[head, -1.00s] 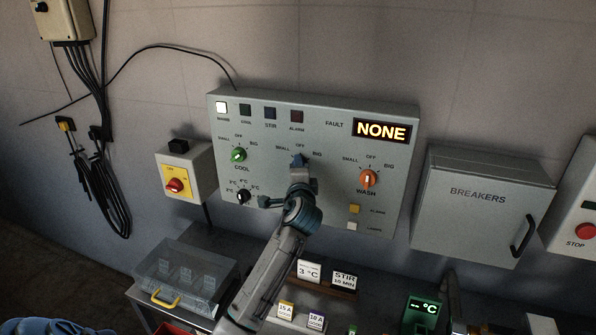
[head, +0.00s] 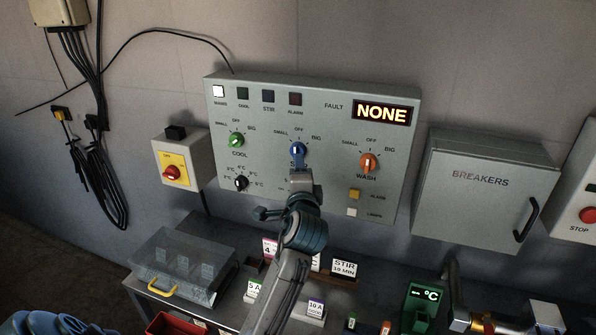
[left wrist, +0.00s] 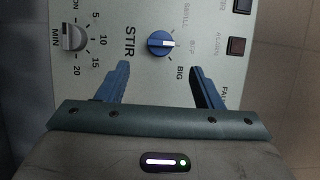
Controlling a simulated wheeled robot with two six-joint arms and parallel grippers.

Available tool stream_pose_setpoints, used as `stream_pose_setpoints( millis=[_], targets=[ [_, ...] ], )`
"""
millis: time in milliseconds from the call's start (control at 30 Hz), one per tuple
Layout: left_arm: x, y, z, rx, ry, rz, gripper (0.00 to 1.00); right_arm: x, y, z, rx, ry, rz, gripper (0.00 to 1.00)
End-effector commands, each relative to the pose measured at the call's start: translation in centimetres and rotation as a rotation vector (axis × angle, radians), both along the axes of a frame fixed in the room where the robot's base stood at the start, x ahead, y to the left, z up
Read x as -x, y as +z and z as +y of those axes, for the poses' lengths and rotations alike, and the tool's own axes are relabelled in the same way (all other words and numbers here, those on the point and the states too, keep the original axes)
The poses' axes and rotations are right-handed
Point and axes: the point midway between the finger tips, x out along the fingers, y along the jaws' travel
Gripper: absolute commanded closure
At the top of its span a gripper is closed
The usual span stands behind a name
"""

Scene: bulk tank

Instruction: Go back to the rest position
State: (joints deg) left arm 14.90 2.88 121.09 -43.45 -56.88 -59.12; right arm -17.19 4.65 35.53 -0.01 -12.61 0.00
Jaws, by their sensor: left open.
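The grey control panel (head: 325,120) on the wall carries a green COOL knob (head: 237,139), a blue STIR knob (head: 298,149) and an orange WASH knob (head: 368,162). The blue knob's white mark points at OFF; the knob also shows in the left wrist view (left wrist: 161,45). My left gripper (head: 300,180) is in front of the panel just below the blue knob, hiding most of the STIR label. In the left wrist view its two blue fingers (left wrist: 160,75) are spread apart with nothing between them, clear of the knob. My right gripper is not in view.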

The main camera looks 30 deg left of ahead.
Motion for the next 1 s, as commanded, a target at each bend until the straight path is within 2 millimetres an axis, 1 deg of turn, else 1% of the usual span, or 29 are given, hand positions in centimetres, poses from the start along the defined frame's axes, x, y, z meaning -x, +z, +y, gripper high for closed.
stream_pose_setpoints(
  millis=[133, 600, 667, 700, 767, 867, 900, 967, 1000],
  targets=[
    [0.7, 0.0, -0.5, 0.001, 0.001, 0.001, 0.4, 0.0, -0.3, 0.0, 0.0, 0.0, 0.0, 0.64],
    [0.7, 0.0, -0.5, 0.0, 0.001, 0.001, 0.4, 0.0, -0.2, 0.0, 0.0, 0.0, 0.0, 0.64],
    [0.8, -0.2, -0.5, 0.005, 0.0, 0.003, 0.4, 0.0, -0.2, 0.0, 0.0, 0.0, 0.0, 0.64],
    [1.0, -0.6, -0.5, 0.016, -0.001, 0.007, 0.4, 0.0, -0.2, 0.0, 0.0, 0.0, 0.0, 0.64],
    [1.5, -1.9, -0.5, 0.058, -0.007, 0.016, 0.4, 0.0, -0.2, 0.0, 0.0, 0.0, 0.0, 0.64],
    [3.5, -5.9, -0.9, 0.196, -0.02, 0.052, 0.4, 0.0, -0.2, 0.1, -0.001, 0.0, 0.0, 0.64],
    [4.7, -8.1, -1.1, 0.274, -0.022, 0.072, 0.4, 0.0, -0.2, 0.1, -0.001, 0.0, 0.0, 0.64],
    [7.0, -11.5, -1.6, 0.409, -0.017, 0.109, 0.4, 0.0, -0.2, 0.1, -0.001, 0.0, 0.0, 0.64],
    [8.8, -13.8, -2.0, 0.503, -0.007, 0.134, 0.4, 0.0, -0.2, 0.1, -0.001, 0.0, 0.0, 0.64]
  ],
)
